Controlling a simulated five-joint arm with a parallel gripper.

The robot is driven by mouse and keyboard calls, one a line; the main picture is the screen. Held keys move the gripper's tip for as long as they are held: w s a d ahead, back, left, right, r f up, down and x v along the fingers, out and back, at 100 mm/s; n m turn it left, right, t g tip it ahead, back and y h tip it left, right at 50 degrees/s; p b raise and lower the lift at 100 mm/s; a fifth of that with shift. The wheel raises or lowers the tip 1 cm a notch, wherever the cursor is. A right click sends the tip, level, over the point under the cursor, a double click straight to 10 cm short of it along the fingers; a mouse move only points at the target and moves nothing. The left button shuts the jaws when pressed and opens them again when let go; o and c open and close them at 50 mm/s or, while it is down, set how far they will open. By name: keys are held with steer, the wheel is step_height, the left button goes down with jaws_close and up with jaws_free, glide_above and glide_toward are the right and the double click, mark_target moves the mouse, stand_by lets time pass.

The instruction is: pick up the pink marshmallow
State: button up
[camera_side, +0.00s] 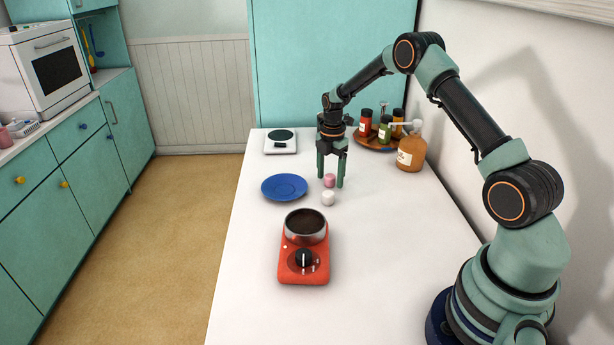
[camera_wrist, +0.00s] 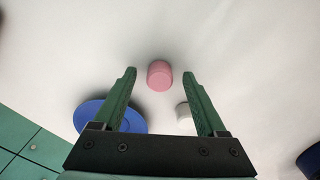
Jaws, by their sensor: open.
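The pink marshmallow (camera_side: 329,181) stands on the white counter, just behind a white marshmallow (camera_side: 328,198). My gripper (camera_side: 330,184) is open, with its green fingers pointing down around the place where the pink marshmallow shows in the side view. In the wrist view, the pink marshmallow (camera_wrist: 160,75) is a short cylinder just beyond the fingertips, centred in the gap of the gripper (camera_wrist: 160,72). Nothing is held. The white marshmallow (camera_wrist: 184,114) is partly hidden behind the right finger in the wrist view.
A blue plate (camera_side: 284,187) lies left of the marshmallows. A red burner (camera_side: 304,264) with a dark-filled pan stands in front. A scale (camera_side: 281,141) is behind left. A wooden tray (camera_side: 375,143) with bottles and an amber pump bottle (camera_side: 411,150) stand behind right.

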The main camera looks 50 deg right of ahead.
mark_target(330, 176)
steer(key=shift+f, duration=0.2)
jaws_close()
steer(key=shift+r, duration=0.2)
step_height(330, 176, up, 20)
steer(key=shift+f, duration=0.15)
stand_by(0.4)
